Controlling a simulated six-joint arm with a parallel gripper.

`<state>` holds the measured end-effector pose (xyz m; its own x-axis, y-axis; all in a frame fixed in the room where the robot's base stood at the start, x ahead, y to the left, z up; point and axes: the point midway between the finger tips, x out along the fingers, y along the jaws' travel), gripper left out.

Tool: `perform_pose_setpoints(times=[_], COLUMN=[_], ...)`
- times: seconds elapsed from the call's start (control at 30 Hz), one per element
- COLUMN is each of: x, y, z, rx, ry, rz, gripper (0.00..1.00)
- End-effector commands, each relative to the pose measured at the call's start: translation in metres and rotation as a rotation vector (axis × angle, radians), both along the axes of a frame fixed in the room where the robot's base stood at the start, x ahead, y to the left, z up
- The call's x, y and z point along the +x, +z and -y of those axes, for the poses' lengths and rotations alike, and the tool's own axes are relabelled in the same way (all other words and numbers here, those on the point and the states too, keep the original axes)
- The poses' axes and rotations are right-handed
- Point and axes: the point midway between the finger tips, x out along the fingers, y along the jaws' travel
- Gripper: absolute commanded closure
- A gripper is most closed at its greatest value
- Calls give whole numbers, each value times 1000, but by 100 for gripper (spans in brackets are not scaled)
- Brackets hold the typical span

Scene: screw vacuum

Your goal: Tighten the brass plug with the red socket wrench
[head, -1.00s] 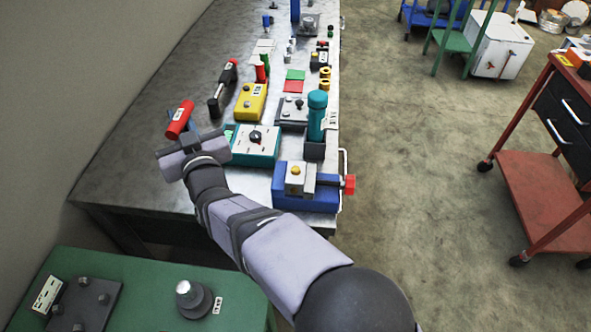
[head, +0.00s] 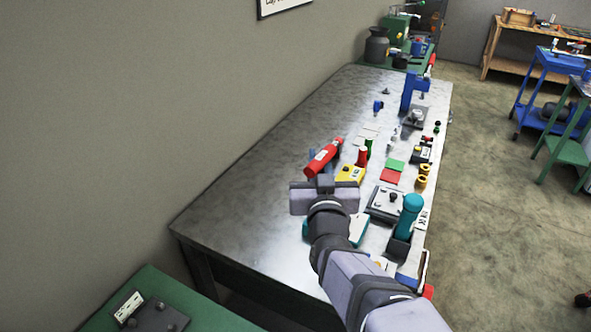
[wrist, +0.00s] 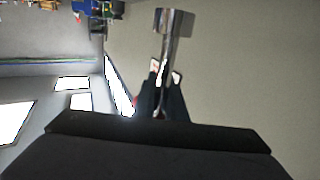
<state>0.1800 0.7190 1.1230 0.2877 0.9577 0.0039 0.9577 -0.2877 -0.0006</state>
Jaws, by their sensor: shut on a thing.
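My gripper (head: 324,180) is shut on the red socket wrench (head: 323,157), held above the bench with its red handle tilted up to the right. In the wrist view, the wrench's chrome socket end (wrist: 174,22) sticks out beyond the dark fingers of my gripper (wrist: 165,80). I cannot make out the brass plug now. The blue vise at the near right of the bench is mostly hidden behind my arm; its red knob (head: 428,291) shows at the edge.
The metal bench (head: 260,150) is bare on its left side. A yellow box (head: 350,173), a teal cylinder (head: 411,203), brass rings (head: 422,181) and red and green pads (head: 393,171) stand on its right half. A green table (head: 215,315) is at the near left.

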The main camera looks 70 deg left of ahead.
Motion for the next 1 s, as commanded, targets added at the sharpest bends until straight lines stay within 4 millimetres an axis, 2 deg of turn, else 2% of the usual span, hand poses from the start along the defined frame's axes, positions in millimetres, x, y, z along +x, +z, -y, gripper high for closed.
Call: perform_pose_setpoints(times=[0.03,0.07,0.17,0.23,0.33,0.5,0.6,0.7,1.0], x=[17,26,54,69,80,86,92,95,97], y=[18,19,17,8,-10,-41,-40,-28,-23], z=[9,16,43,64,92,131,148,149,149], rx=[-5,-7,-11,-11,-10,-7,0,3,-2], ry=[-25,-39,-96,-134,-180,-240,-277,-293,-298], rz=[-1,0,1,-1,-1,-1,0,1,0], gripper=[100,100,100,100,100,100,100,100,100])
